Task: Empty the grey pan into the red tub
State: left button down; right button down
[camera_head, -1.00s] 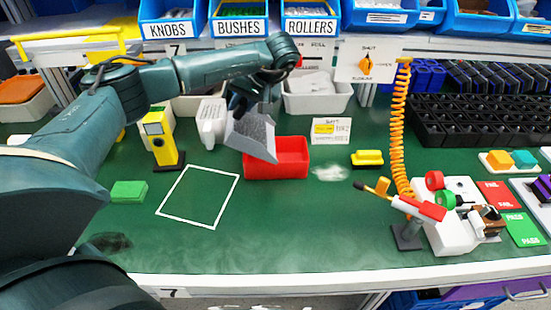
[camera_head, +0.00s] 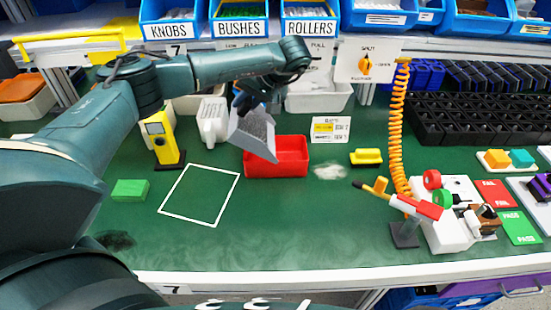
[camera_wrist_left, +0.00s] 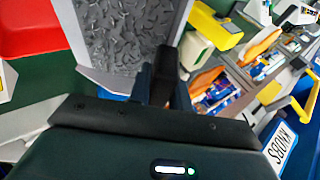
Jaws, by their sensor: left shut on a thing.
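The grey pan (camera_head: 254,132) is tilted, its open lip pointing down toward the red tub (camera_head: 278,171), over the tub's left end. Many small grey scraps lie in the pan in the left wrist view (camera_wrist_left: 125,38). My left gripper (camera_head: 250,100) is shut on the pan at its back edge; its fingers (camera_wrist_left: 163,85) show at the pan's edge in the wrist view. The red tub also shows in the wrist view (camera_wrist_left: 32,28). It stands on the green bench top; the pan hides part of its left end. My right gripper is not in view.
A whitish pile (camera_head: 329,172) lies right of the tub, near a yellow block (camera_head: 366,157). An orange coiled hose (camera_head: 399,130) hangs further right. The white-outlined square (camera_head: 200,195) is empty.

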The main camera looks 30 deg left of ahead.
pick_arm(q)
jog(key=shift+d+r, duration=0.1)
jog(key=shift+w+d+r+y+p, duration=0.3)
jog(key=shift+d+y+p, duration=0.1)
jog(key=shift+p, duration=0.15)
jog(key=shift+g, duration=0.3)
jog(key=shift+w+d+r+y, duration=0.2)
jog(key=shift+w+d+y, duration=0.2)
jog(key=shift+d, duration=0.1)
jog(key=shift+d+g, duration=0.15)
jog(key=shift+g, duration=0.15)
jog(key=shift+w+d+r+m+y, duration=0.15)
jog(key=shift+w+d+m+y, duration=0.15)
jog(key=shift+d+y, duration=0.15)
